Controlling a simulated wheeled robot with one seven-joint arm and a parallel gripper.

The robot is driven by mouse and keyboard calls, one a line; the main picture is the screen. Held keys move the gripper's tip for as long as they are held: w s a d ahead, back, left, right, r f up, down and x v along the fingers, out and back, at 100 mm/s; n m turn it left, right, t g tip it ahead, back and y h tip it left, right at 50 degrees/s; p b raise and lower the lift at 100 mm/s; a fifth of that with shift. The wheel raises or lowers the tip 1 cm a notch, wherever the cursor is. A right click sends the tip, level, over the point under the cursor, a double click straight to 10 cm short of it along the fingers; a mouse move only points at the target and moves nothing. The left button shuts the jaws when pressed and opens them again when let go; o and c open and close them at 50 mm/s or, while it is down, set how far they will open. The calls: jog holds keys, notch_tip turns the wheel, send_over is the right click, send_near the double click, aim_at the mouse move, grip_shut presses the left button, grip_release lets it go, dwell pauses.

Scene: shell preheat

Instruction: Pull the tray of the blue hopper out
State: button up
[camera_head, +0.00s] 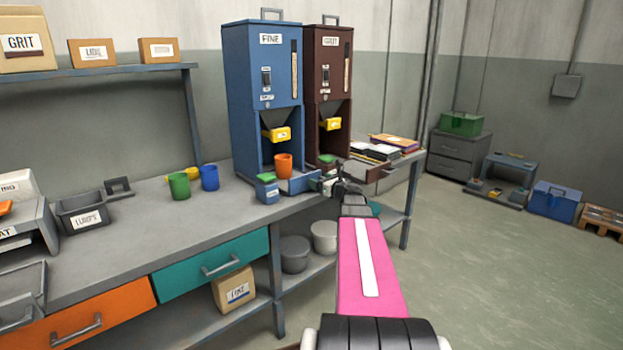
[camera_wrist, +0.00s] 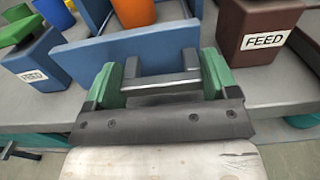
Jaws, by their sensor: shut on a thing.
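The blue hopper (camera_head: 262,85), labelled FINE, stands on the bench. Its blue tray (camera_head: 300,183) is at its base, and the tray's broad front panel (camera_wrist: 100,52) fills much of the wrist view. An orange cup (camera_head: 283,165) stands at the hopper's base behind that panel. My gripper (camera_head: 328,186) reaches the tray from the front right. In the wrist view its green fingers (camera_wrist: 162,80) are shut on the tray's grey handle (camera_wrist: 160,82). My gripper partly hides the handle in the head view.
A blue feed box (camera_head: 267,190) with a green top stands left of the tray. A brown FEED box (camera_wrist: 262,30) stands to its right, before the brown GRIT hopper (camera_head: 330,75). Green (camera_head: 179,186) and blue cups (camera_head: 209,177) stand further left. The floor to the right (camera_head: 480,260) is open.

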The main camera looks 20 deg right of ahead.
jog(key=v, duration=1.3)
jog(key=shift+s, duration=0.4)
jog(key=o, duration=1.2)
jog(key=shift+s+d, duration=0.1)
jog(key=v, duration=1.1)
jog(key=shift+r, duration=0.1)
